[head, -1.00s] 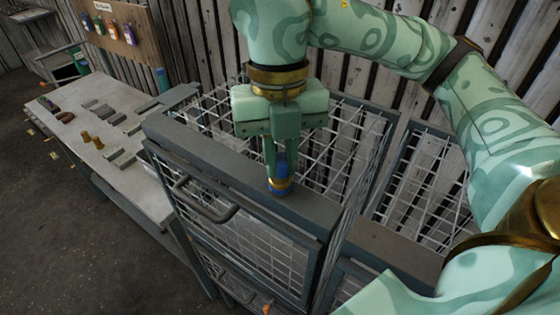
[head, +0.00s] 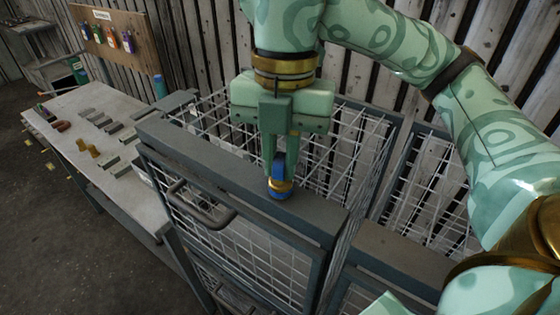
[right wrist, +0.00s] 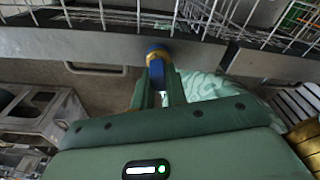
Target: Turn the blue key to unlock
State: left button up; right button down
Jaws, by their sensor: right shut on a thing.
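The blue key (head: 278,166) stands upright in a lock with a gold ring and blue base (head: 279,188) on the top bar of the wire cage (head: 309,212). My right gripper (head: 280,165) is shut on the key from above, with one finger on each side of it. In the right wrist view the key (right wrist: 157,74) sits between the two fingers, and the lock (right wrist: 157,54) is just beyond their tips against the grey bar. My left gripper is not in view.
A handle (head: 205,207) is on the cage's front. A workbench (head: 95,115) with several small metal parts stands at the left. A second cage section (head: 405,245) is at the right.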

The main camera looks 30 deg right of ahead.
jog(key=shift+m, duration=0.3)
jog(key=shift+f+m+b, duration=0.1)
jog(key=shift+m+b, duration=0.75)
jog(key=shift+m, duration=0.85)
jog(key=c, duration=1.3)
grip_release()
jog(key=shift+c, duration=0.2)
jog(key=shift+r, duration=0.2)
